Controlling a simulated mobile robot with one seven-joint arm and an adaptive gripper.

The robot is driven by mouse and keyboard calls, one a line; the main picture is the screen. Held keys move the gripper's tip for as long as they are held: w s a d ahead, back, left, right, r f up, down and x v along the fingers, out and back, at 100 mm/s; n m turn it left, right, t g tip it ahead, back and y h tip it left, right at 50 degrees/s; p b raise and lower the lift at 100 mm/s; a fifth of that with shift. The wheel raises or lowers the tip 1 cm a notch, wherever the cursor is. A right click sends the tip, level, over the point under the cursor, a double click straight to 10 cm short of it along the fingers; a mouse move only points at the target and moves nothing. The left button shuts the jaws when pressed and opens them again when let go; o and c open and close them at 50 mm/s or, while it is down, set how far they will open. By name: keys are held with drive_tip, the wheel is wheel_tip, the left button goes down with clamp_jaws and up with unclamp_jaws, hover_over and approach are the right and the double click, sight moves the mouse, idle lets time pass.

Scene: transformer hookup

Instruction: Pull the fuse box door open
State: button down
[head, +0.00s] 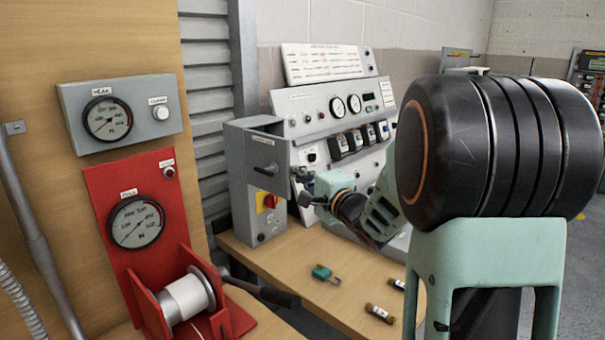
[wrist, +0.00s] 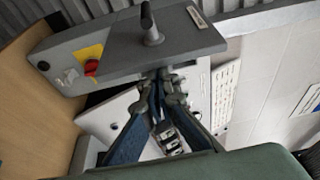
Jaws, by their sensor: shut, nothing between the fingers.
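The grey fuse box (head: 239,210) stands upright on the bench, left of the sloped control panel, with a red-and-yellow switch (head: 267,201) low on its front. Its door (head: 245,146) carries a dark lever handle (head: 265,169). The door looks slightly out of line with the box, but I cannot tell how far it is open. In the wrist view the door (wrist: 190,38) and handle (wrist: 151,28) lie just beyond my fingertips. My gripper (head: 303,186) is shut and empty beside the door's right edge. It also shows in the wrist view (wrist: 165,78). I cannot tell whether it touches the door.
The control panel (head: 313,105) with dials and fuses stands close behind my gripper. A green padlock-like piece (head: 322,273) and small cylindrical fuses (head: 379,313) lie on the bench (head: 285,295). A red gauge stand with a spool (head: 187,297) is at the front left.

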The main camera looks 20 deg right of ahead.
drive_tip(key=s+a, duration=0.1)
drive_tip(key=a+p, duration=0.1)
drive_tip(key=a, duration=0.1)
drive_tip(key=s+a, duration=0.1)
drive_tip(key=shift+s+a, duration=0.25)
drive_tip(key=shift+s, duration=0.05)
drive_tip(key=shift+d, duration=0.1)
idle(0.4)
